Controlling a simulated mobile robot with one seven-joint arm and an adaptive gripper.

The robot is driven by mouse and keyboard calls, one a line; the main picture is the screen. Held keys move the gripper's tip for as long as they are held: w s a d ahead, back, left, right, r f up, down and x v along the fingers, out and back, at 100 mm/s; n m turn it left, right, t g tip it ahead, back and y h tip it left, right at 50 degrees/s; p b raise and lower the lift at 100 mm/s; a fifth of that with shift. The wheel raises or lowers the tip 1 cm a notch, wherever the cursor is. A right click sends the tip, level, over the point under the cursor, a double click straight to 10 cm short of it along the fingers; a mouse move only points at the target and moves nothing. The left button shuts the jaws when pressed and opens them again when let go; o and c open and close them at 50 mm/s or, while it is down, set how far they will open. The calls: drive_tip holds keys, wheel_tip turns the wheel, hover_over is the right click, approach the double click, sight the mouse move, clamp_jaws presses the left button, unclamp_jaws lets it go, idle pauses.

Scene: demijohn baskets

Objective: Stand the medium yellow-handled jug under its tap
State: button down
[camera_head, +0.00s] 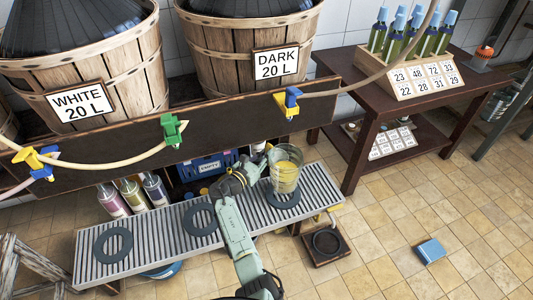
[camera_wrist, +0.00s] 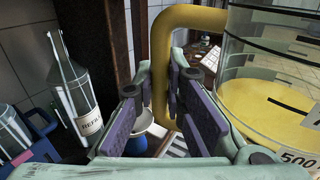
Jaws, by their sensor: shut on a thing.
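The clear jug (camera_head: 287,180) has a yellow handle, dark measuring lines and yellow showing inside. It is upright over the right ring (camera_head: 284,201) of the slatted grate, below the right blue-and-yellow tap (camera_head: 289,102). I cannot tell whether its base touches the ring. My gripper (camera_head: 252,174) is on the jug's left side, shut on the handle. In the wrist view, the yellow handle (camera_wrist: 160,62) passes between the purple-padded fingers of my gripper (camera_wrist: 163,108), with the jug body (camera_wrist: 268,95) at the right.
The grate (camera_head: 160,240) also bears a middle ring (camera_head: 201,219) and a left ring (camera_head: 113,245), both empty. A green tap (camera_head: 173,130) and hoses hang above. Bottles (camera_head: 132,194) stand behind the grate. A dark side table (camera_head: 345,62) is at the right. A blue object (camera_head: 431,251) lies on the floor.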

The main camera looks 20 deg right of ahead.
drive_tip(key=shift+f+b, duration=1.65)
drive_tip(key=shift+f, duration=0.65)
drive_tip(key=shift+f+b, duration=0.4)
drive_tip(key=shift+f, duration=0.2)
drive_tip(key=c, duration=1.9)
unclamp_jaws()
drive_tip(key=shift+r, duration=0.1)
drive_tip(key=o, duration=0.3)
drive_tip(key=shift+o, duration=0.2)
